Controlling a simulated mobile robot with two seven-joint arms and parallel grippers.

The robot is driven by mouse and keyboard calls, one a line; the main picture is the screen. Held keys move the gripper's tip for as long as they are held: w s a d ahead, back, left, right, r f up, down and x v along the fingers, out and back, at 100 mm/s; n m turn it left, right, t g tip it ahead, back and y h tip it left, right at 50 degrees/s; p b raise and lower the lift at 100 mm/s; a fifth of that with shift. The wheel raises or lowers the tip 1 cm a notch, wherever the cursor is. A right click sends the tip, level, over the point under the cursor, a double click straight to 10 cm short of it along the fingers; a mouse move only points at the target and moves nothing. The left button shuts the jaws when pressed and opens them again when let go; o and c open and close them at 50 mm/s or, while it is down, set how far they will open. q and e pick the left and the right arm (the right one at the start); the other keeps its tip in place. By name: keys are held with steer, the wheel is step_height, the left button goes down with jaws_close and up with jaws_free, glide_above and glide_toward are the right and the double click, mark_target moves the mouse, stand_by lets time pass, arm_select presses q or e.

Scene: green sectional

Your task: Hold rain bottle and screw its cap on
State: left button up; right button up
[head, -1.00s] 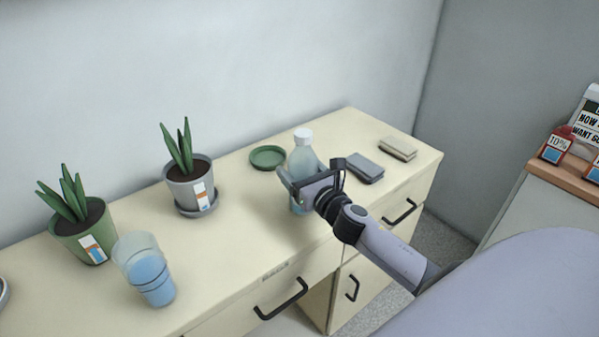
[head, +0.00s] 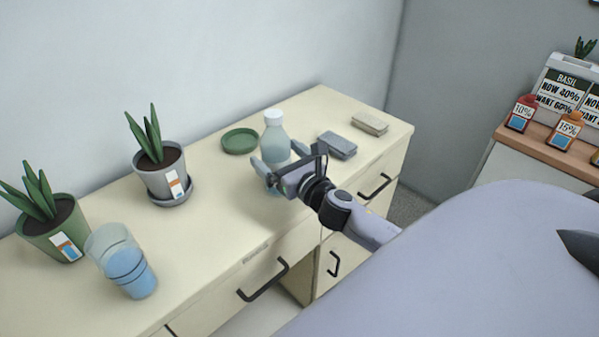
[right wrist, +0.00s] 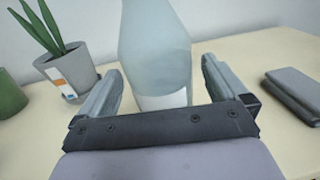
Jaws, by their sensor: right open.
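The rain bottle (head: 273,143) is a pale blue translucent bottle standing upright on the cream cabinet top. A white cap (head: 272,117) sits on its neck; I cannot tell how tight it is. My right gripper (head: 273,166) is open at the front of the bottle, low on its body. In the right wrist view the bottle (right wrist: 156,50) stands between and beyond the two open fingers (right wrist: 160,90), with no clear contact on either side. The gripper hides part of the bottle's lower body in the head view. My left gripper is not in view.
A green saucer (head: 240,141) lies left of the bottle, and a grey folded cloth (head: 338,145) and a beige one (head: 370,123) lie right. A grey potted plant (head: 161,180), a green pot (head: 57,236) and a tumbler of blue liquid (head: 130,272) stand further left.

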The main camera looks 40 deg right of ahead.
steer(key=s+b, duration=0.1)
steer(key=s, duration=0.8)
steer(key=shift+a, duration=0.2)
steer(key=s+a+f+m+g+y, duration=0.1)
steer(key=s+a+f+m+g, duration=0.1)
steer(key=s+a+f+m, duration=0.2)
steer(key=s+a+f+m+g+y, duration=0.1)
steer(key=s+a+f+m+g, duration=0.2)
steer(key=f+m, duration=0.7)
steer(key=s+a+f+m+g+y, duration=0.1)
steer(key=s+a+f+m, duration=0.5)
steer(key=m, duration=1.3)
steer(key=shift+s+a+f+g, duration=0.25)
steer(key=shift+s+f+g, duration=0.2)
steer(key=shift+s+g, duration=0.4)
